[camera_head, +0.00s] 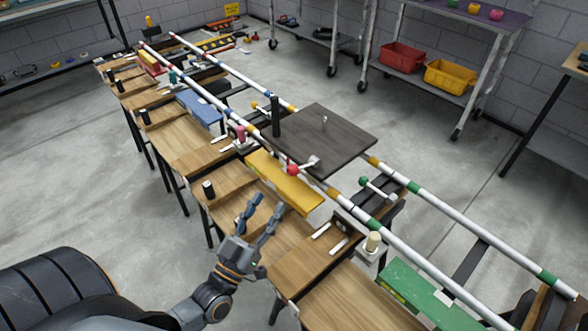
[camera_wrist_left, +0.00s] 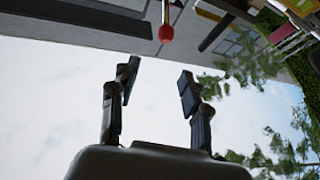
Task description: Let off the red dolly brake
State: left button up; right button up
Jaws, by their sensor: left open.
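The red brake knob (camera_head: 293,169) sits on a short metal lever at the near edge of the dark dolly board (camera_head: 345,138). The dolly rests across two striped rails and carries a black post (camera_head: 275,115). My left gripper (camera_head: 266,203) is open and empty, nearer to me than the knob and apart from it, with the yellow block (camera_head: 285,181) between them in the picture. In the left wrist view the red knob (camera_wrist_left: 166,34) hangs at the top centre, beyond the two spread fingers (camera_wrist_left: 158,72). My right gripper is not seen.
A green-knobbed lever (camera_head: 364,181) stands right of the dolly beside the rail (camera_head: 415,245). An orange-knobbed lever (camera_head: 254,105) is at its far left. Wooden tables with a blue block (camera_head: 200,107) and a green block (camera_head: 420,292) line the near side.

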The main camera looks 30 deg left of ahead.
aim_at(293, 168)
pick_arm(q)
jog(key=w, duration=0.3)
jog(key=w+r, duration=0.1)
jog(key=w, duration=0.6)
jog(key=shift+w+d+r+p, duration=0.1)
jog(key=shift+d+r+p, duration=0.1)
jog(key=shift+p, duration=0.2)
jog(key=shift+x, duration=0.75)
jog(key=shift+f, duration=0.1)
grip_shut()
